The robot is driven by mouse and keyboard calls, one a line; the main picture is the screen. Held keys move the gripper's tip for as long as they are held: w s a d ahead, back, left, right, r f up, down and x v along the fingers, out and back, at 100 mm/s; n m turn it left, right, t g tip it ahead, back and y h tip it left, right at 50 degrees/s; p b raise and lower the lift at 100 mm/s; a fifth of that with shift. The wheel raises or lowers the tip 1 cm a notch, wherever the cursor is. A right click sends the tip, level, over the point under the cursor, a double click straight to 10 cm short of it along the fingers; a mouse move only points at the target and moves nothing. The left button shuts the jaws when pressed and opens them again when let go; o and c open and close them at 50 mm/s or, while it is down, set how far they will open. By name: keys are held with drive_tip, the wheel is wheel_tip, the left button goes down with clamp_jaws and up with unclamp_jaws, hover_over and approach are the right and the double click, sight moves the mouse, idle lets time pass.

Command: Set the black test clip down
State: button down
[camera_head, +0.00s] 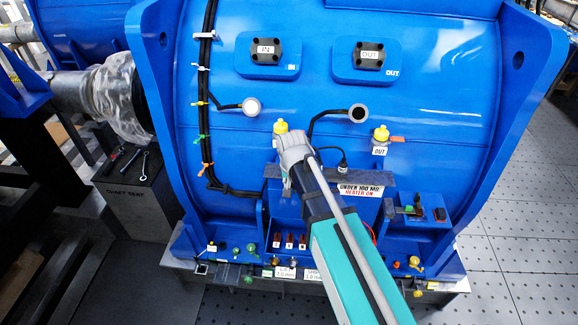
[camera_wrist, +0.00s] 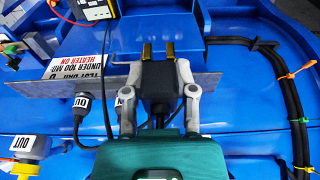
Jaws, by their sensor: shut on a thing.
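The black test clip (camera_wrist: 158,80) has two brass prongs pointing to the top of the wrist view. My gripper (camera_wrist: 158,95) is shut on it, with one grey finger on each side. A dark lead appears by the clip, partly hidden by the gripper. In the head view my gripper (camera_head: 293,162) is in front of the blue motor housing (camera_head: 330,95), below a yellow-capped fitting (camera_head: 281,127). The clip cannot be made out there.
The UNDER 100 MΩ HEATER ON sign (camera_head: 360,190) is right of my arm. Several red-brown pieces (camera_head: 290,241) stand below. A small blue box (camera_head: 422,211) with a green item sits at right. Black cables (camera_head: 203,110) run down the left. A bench (camera_head: 135,195) stands at left.

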drive_tip(key=w, duration=0.5)
drive_tip(key=w+f+b, duration=0.1)
drive_tip(key=w, duration=0.4)
drive_tip(key=w+f, duration=0.1)
drive_tip(key=w, duration=0.4)
drive_tip(key=shift+w+d+b, duration=0.15)
drive_tip(key=shift+d+b, duration=0.1)
drive_tip(key=shift+b, duration=0.15)
drive_tip(key=shift+s+f+b, duration=0.3)
drive_tip(key=shift+f+b, duration=0.05)
drive_tip(key=shift+b, duration=0.2)
drive_tip(key=shift+w+f, duration=0.35)
drive_tip(key=shift+s+r, duration=0.15)
drive_tip(key=shift+s, duration=0.05)
drive_tip(key=shift+w, duration=0.1)
wheel_tip(320, 180, down, 3)
drive_tip(key=b, duration=0.3)
drive_tip(key=shift+w+f+b, duration=0.2)
drive_tip(key=shift+f+b, duration=0.3)
drive_tip(key=shift+b, duration=0.1)
